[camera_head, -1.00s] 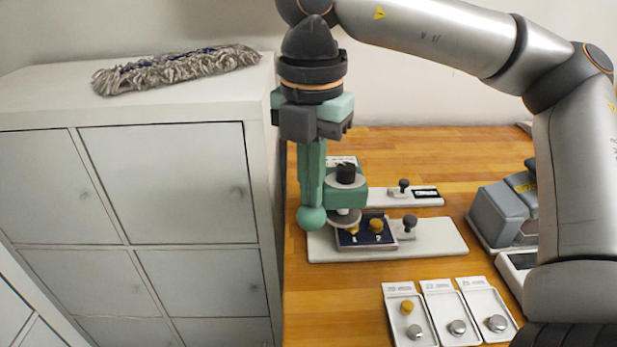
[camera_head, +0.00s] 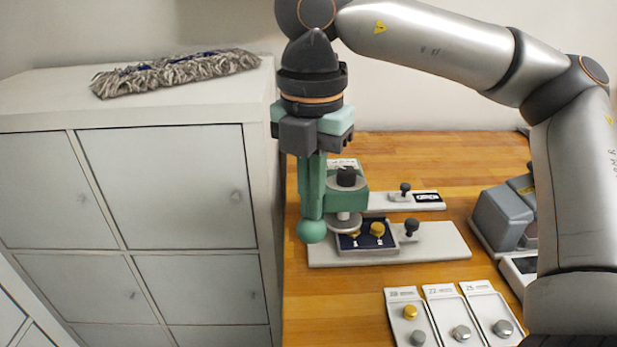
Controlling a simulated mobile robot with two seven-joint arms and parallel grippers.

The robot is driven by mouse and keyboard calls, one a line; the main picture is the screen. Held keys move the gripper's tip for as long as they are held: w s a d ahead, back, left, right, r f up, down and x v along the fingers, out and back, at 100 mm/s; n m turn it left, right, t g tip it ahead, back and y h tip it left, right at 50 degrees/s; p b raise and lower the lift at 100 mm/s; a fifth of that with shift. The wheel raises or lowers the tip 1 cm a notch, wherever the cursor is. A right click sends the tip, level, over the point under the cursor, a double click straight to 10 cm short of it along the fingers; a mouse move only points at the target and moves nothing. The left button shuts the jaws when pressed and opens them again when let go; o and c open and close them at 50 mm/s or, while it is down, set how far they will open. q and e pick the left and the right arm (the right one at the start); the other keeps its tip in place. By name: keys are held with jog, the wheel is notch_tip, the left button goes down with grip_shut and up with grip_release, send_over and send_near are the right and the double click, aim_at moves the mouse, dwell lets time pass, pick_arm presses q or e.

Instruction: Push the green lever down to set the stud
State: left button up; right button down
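The green press (camera_head: 350,198) stands on a pale base board, with a grey disc and black knob on top. Its green lever (camera_head: 313,185) points down in the picture along the press's left side and ends in a green ball (camera_head: 311,231). My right gripper (camera_head: 318,146) is right above the lever, pointing down, over its upper end; its fingertips are not clear, and I cannot tell whether they touch the lever. A brass stud piece (camera_head: 354,238) sits under the press's round die, partly hidden. Another brass cap (camera_head: 377,229) lies beside it in the dark blue tray (camera_head: 346,246). My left gripper is out of view.
The base board (camera_head: 440,243) carries a small dark knob (camera_head: 411,227). Several small white trays (camera_head: 443,335) with caps stand at the front right. Grey machines (camera_head: 497,215) stand at the right. A white cabinet (camera_head: 170,190) with a mop head (camera_head: 175,72) is at left.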

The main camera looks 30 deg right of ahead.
jog(key=shift+s+f+b, duration=0.15)
jog(key=shift+f+b, duration=0.65)
jog(key=shift+f, duration=0.2)
jog(key=shift+r, duration=0.1)
